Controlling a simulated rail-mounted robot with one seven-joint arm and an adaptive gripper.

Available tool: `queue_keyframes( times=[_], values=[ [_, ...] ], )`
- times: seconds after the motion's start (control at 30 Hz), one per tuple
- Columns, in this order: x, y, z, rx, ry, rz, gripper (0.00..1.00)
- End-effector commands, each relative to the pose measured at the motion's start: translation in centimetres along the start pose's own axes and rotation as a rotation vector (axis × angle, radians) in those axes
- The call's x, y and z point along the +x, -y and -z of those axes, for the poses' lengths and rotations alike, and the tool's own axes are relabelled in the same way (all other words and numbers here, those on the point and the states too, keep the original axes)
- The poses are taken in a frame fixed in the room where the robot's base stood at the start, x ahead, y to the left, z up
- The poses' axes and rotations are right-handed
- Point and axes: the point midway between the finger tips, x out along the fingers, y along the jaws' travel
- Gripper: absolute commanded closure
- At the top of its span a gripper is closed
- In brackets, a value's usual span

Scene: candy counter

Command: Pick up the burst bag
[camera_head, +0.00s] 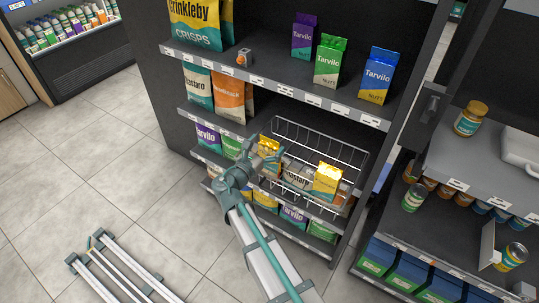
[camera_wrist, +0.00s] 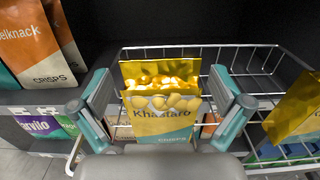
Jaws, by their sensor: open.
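The burst bag (camera_wrist: 165,125) is a yellow, white and blue "Khastaro" bag, upright in the wire basket in the wrist view. Its top is torn open and rounded yellow pieces show inside. My gripper (camera_wrist: 161,88) is open, with one finger on each side of the bag; I cannot tell whether either finger touches it. In the head view my gripper (camera_head: 262,157) is at the basket's left part. The bag's yellow top (camera_head: 269,144) shows just behind it, and its lower part is hidden.
The wire basket (camera_head: 343,149) sits on the shelf unit. Another yellow bag (camera_head: 327,183) stands at its right, also in the wrist view (camera_wrist: 300,108). Crisps bags (camera_head: 229,97) stand left of the basket. A shelf (camera_head: 285,78) with upright bags is above.

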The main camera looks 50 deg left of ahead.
Motion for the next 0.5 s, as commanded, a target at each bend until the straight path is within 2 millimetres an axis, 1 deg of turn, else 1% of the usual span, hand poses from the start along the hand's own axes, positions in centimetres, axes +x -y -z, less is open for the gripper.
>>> queue_keyframes(
  times=[0.03, 0.1, 0.33, 0.37, 0.5],
  values=[
    [0.72, -0.05, -0.11, 0.000, 0.000, 0.002, 0.00],
    [1.21, 0.02, -0.07, 0.000, 0.000, 0.002, 0.00],
    [1.27, 0.07, 0.01, 0.000, 0.000, 0.001, 0.00],
    [1.27, 0.07, 0.00, 0.000, 0.000, 0.001, 0.03],
    [1.26, 0.07, 0.00, 0.000, 0.000, 0.001, 0.27]
  ],
)
